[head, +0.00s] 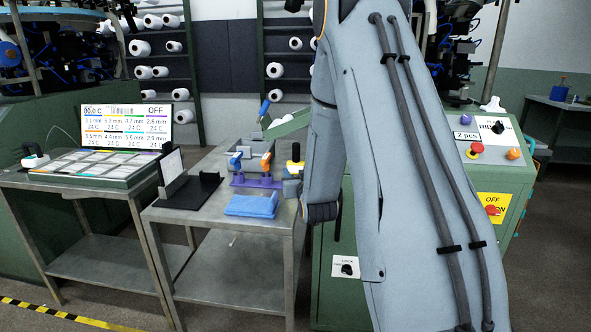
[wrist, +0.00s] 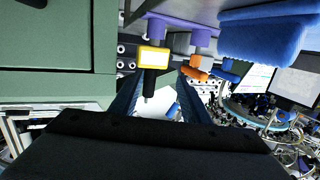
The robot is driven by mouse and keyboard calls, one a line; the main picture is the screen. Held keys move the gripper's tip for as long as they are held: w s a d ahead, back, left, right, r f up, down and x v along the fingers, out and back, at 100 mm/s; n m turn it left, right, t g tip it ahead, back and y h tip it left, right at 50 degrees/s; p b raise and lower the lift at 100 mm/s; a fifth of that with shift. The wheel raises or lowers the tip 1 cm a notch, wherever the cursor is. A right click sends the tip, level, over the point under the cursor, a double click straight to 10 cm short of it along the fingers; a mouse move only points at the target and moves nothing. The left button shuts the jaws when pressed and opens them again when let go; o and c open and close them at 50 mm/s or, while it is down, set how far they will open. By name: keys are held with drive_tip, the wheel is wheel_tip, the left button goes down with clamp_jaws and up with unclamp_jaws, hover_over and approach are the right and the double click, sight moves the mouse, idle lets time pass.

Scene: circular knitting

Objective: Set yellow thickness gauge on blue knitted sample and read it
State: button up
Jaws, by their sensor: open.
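The yellow gauge (head: 295,165) with a black upper part stands at the right end of the purple rack (head: 257,183). In the wrist view, which looks upside down, the gauge (wrist: 153,57) lies ahead of my gripper (wrist: 163,88), roughly in line with the gap between its dark fingers. The fingers are apart and hold nothing; I cannot tell whether they touch the gauge. In the head view my arm hides most of the gripper. The blue knitted sample (head: 250,205) lies flat at the table's front edge; it also shows in the wrist view (wrist: 262,35).
Blue (head: 235,160) and orange (head: 267,161) tools stand in the rack beside the gauge. A black tray with an upright panel (head: 172,165) is at the table's left. A green cabinet with buttons (head: 490,165) stands close at right. A display table (head: 100,165) is further left.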

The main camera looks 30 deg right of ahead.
sight(297, 160)
drive_tip(key=shift+t+h, duration=0.4)
drive_tip(key=shift+t, duration=0.3)
drive_tip(key=x, duration=0.3)
drive_tip(key=d+x, duration=0.1)
drive_tip(key=x, duration=0.4)
drive_tip(key=shift+d+r+p, duration=0.3)
drive_tip(key=shift+d+p, duration=0.05)
drive_tip(key=shift+p, duration=0.05)
drive_tip(key=shift+c, duration=0.3)
clamp_jaws()
